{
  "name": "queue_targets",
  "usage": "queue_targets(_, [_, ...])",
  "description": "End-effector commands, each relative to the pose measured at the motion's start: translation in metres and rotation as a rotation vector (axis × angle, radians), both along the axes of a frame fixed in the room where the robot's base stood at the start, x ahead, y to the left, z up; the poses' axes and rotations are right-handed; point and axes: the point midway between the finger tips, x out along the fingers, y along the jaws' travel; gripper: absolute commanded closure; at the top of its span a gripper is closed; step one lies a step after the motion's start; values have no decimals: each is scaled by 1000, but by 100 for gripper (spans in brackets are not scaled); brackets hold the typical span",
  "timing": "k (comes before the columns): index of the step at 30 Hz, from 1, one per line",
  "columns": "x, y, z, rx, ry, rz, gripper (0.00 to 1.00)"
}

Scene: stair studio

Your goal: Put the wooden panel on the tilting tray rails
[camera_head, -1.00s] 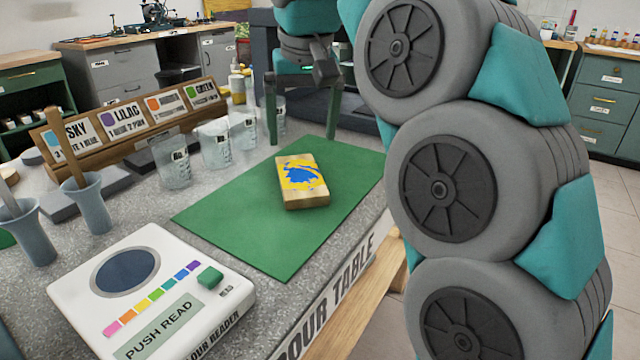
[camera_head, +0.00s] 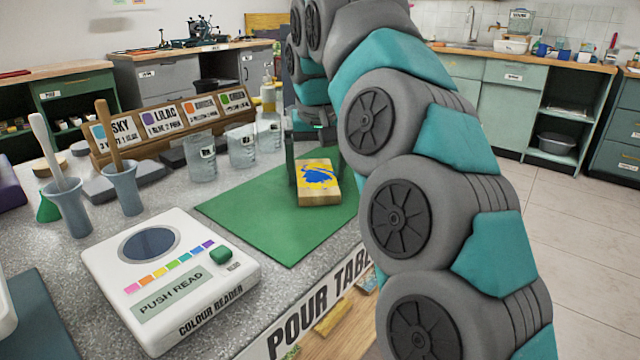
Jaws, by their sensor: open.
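The wooden panel (camera_head: 319,188) is a small pale block with blue and yellow paint on its top. It lies flat on the green mat (camera_head: 248,222) on the pour table. My gripper (camera_head: 310,174) is open and points down at the panel's far end. One finger shows at the panel's far left side; the other is partly hidden by my arm. I cannot tell whether the fingers touch the panel. I cannot make out the tilting tray rails in this view.
A white colour reader (camera_head: 170,275) stands at the front. Clear beakers (camera_head: 241,146) stand left of my gripper, before a wooden rack of colour cards (camera_head: 176,122). Cups with stirrers (camera_head: 121,188) stand further left. The mat's left part is clear.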

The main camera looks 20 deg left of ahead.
Motion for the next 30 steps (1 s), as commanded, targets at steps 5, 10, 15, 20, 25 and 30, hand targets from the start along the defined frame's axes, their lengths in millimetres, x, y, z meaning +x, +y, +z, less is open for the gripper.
queue_targets(5, [0,0,0,0,0,0,8])
queue_targets(10, [0,0,0,0,0,0,27])
queue_targets(15, [0,0,0,0,0,1,46])
queue_targets(20, [0,0,0,0,0,1,64])
queue_targets(25, [0,0,1,0,0,1,73])
queue_targets(30, [0,0,1,0,0,1,73])
